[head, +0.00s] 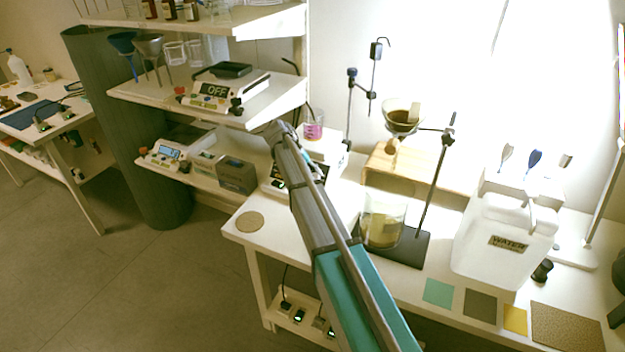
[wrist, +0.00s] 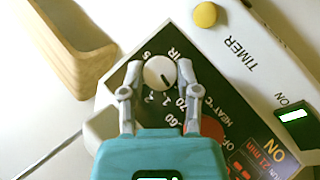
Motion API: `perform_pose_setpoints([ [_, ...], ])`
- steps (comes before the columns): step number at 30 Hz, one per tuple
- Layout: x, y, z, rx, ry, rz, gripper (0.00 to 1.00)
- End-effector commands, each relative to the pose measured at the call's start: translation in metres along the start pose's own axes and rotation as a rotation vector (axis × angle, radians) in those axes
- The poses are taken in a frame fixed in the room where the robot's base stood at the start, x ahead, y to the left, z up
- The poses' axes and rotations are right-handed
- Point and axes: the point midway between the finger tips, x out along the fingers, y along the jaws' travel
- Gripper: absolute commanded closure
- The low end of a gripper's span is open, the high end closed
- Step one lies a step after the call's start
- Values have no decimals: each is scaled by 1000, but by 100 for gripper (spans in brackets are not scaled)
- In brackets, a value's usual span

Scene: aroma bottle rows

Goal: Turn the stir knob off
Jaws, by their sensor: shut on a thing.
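The stir knob (wrist: 160,73) is a round, pale knob with a short dark mark on its face, in the wrist view. It sits on the black control panel (wrist: 140,80) of a white stirrer, beside the letters "IR" and several numbers. My gripper (wrist: 161,66) has one finger on each side of the knob and is shut on it. Below the knob, the panel shows "HEAT°C" and part of a red control (wrist: 211,128), mostly hidden by the right finger. In the head view my arm covers much of the stirrer (head: 272,188), and the knob and fingertips cannot be made out.
A yellow button (wrist: 205,14), the label "TIMER" and a lit "ON" switch (wrist: 292,115) lie right of the panel. A wooden stand (wrist: 70,50) is at upper left. In the head view, a beaker (head: 384,222) on a dark stand base is close right of my arm.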

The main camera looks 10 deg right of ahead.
Motion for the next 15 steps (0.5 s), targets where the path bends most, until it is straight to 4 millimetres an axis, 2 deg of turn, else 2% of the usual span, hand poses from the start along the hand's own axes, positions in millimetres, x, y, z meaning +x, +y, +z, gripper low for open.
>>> perform_pose_setpoints([
  [1, 2, -6, -1, -29, 2, 27, 100],
  [15, 0, -4, 0, -189, 3, 221, 100],
])
